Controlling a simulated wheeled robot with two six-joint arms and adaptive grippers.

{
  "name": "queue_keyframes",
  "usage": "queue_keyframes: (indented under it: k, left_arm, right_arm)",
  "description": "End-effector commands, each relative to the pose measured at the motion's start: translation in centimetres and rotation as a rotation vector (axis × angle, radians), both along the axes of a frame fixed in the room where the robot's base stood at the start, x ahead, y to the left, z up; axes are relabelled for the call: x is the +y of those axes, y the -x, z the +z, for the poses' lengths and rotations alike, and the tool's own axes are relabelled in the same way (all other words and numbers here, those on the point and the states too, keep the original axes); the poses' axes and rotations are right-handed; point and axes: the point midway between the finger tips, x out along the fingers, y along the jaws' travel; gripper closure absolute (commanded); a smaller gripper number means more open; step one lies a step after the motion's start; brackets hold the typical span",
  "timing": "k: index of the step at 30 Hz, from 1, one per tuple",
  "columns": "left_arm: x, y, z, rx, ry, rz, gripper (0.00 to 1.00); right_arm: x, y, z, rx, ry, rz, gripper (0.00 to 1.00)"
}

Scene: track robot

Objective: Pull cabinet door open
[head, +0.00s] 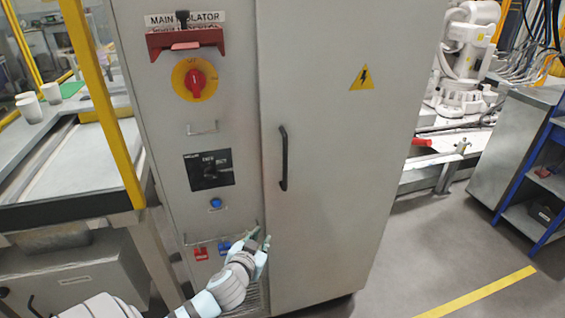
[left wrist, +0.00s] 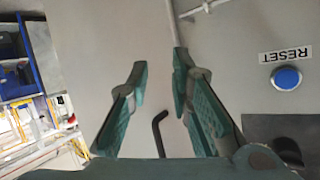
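The grey cabinet door (head: 340,130) is closed, with a black vertical bar handle (head: 283,158) near its left edge. My left gripper (head: 260,236) is in front of the cabinet, low, below the handle and close to the door's left edge. In the left wrist view its two green-padded fingers (left wrist: 160,64) are spread apart with nothing between the tips. The handle's bent end (left wrist: 158,130) shows between the fingers near the palm, and the rest of it is hidden. I cannot tell the gap between gripper and door. My right gripper is in neither view.
Left of the door is a fixed panel with a red rotary switch (head: 195,80), a blue reset button (head: 215,203) and small red and blue parts. A yellow post (head: 103,100) and bench stand left. Grey floor (head: 420,250) is clear right of the cabinet.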

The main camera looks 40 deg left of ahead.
Motion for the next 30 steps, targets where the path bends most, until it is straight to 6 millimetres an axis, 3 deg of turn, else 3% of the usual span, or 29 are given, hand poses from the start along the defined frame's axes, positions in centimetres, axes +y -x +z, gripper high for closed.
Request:
queue_keyframes:
  k: [1, 3, 6, 7, 11, 22, 30]
  left_arm:
    - [-0.7, -0.8, 6.1, -0.124, -0.004, -0.005, 0.80]
    - [-1.9, -0.7, 13.1, -0.279, 0.012, -0.006, 0.80]
    - [-3.1, 0.2, 18.7, -0.414, 0.039, -0.013, 0.80]
    - [-3.3, 0.3, 19.5, -0.435, 0.045, -0.015, 0.80]
    - [-3.0, -0.8, 20.4, -0.460, 0.052, -0.015, 0.80]
    - [0.6, -9.9, 20.3, -0.457, 0.056, -0.015, 0.80]
    - [1.7, -12.7, 20.2, -0.455, 0.055, -0.017, 0.80]
  right_arm:
    - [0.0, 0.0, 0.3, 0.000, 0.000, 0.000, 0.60]
    - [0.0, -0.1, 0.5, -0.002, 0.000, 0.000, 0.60]
    - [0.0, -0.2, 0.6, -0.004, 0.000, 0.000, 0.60]
    - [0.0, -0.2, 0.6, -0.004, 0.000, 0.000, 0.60]
    - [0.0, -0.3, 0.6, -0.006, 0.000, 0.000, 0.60]
    - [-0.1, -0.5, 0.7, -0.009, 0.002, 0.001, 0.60]
    - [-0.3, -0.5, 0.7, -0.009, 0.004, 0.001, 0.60]
